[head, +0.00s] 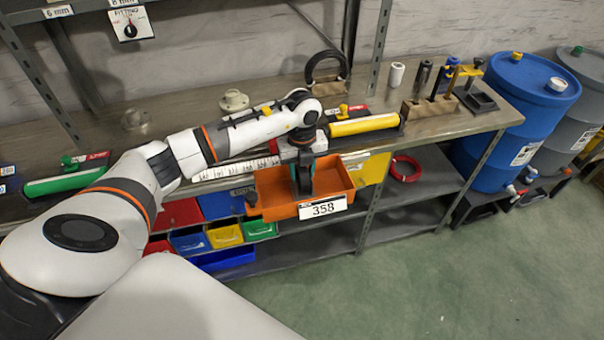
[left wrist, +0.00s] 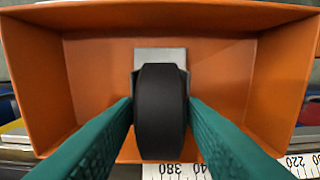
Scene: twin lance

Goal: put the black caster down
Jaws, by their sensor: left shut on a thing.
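My left gripper (head: 304,186) points down at the orange bin (head: 339,176) labelled 358. In the left wrist view its two teal fingers are shut on the black caster (left wrist: 160,112), one on each side of the wheel. The caster's grey mounting plate (left wrist: 160,56) shows behind the wheel. The bin's orange walls (left wrist: 36,75) surround the caster in that view. I cannot tell whether the caster touches the bin floor. In the head view the caster is mostly hidden by the gripper. No other part is visible inside the bin. My right gripper is not in view.
A white ruler strip (head: 235,170) runs along the bench edge behind the bin. A yellow roller (head: 363,125) lies on the bench (head: 200,103) beyond it. Small coloured bins, including a yellow one (head: 225,236), sit on the shelf below. The green floor (head: 440,285) is open.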

